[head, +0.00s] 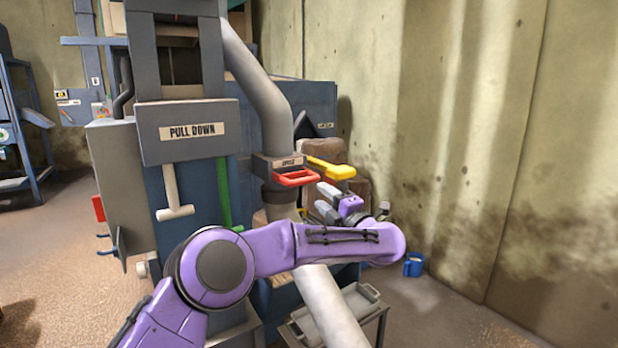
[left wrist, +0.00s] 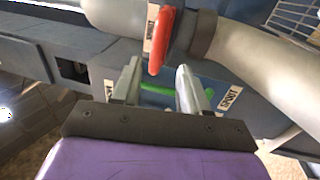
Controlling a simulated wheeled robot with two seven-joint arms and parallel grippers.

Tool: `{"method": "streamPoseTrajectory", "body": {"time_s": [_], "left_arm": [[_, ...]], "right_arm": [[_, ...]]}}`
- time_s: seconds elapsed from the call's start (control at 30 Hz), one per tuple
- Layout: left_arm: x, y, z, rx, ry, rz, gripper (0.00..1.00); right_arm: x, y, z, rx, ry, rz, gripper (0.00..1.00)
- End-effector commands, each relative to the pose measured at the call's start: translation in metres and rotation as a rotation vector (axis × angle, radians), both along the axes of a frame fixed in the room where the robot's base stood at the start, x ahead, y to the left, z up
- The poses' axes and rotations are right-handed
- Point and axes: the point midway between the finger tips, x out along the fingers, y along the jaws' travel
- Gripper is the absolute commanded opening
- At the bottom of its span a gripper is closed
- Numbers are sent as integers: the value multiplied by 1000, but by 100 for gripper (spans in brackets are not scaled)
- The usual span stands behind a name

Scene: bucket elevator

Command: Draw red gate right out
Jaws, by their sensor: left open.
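The red gate (head: 296,177) is a flat red loop handle sticking out of a grey box on the sloping pipe (head: 262,100). My left gripper (head: 322,201) is open and empty, just right of the red handle and slightly lower in the head view. In the left wrist view the red handle (left wrist: 161,38) stands upright ahead of my left gripper (left wrist: 158,68), its lower end lined up with the gap between the fingertips. I cannot tell whether it is between them. No contact is visible. My right gripper is not in view.
A yellow handle (head: 332,168) sits close behind the red one. A panel marked PULL DOWN (head: 190,132) has a white T-handle (head: 173,195) below it. A blue mug (head: 413,265) stands on the floor by the wall. A grey tray (head: 362,301) is low in front.

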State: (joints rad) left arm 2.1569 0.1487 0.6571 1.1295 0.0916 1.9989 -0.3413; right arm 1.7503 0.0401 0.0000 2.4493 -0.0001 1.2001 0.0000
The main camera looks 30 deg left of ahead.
Motion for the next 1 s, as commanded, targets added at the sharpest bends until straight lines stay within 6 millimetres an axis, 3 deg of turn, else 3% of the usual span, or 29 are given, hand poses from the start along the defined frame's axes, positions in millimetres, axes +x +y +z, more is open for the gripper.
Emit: {"method": "streamPoseTrajectory", "body": {"time_s": [0.4, 0.53, 0.8, 0.83, 0.93, 1.0], "left_arm": [[43, 70, 16, 2, 4, -1, 44], [49, 81, 17, 3, 2, -1, 44], [50, 85, 16, 4, 3, -1, 44], [50, 85, 16, 4, 3, -1, 37], [50, 84, 16, 4, 4, -2, 5], [50, 84, 16, 4, 4, -2, 0]], "right_arm": [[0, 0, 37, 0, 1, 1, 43], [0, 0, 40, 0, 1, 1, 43], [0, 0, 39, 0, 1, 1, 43], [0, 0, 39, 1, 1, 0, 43], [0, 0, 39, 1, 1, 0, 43], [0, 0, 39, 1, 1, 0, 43]]}}
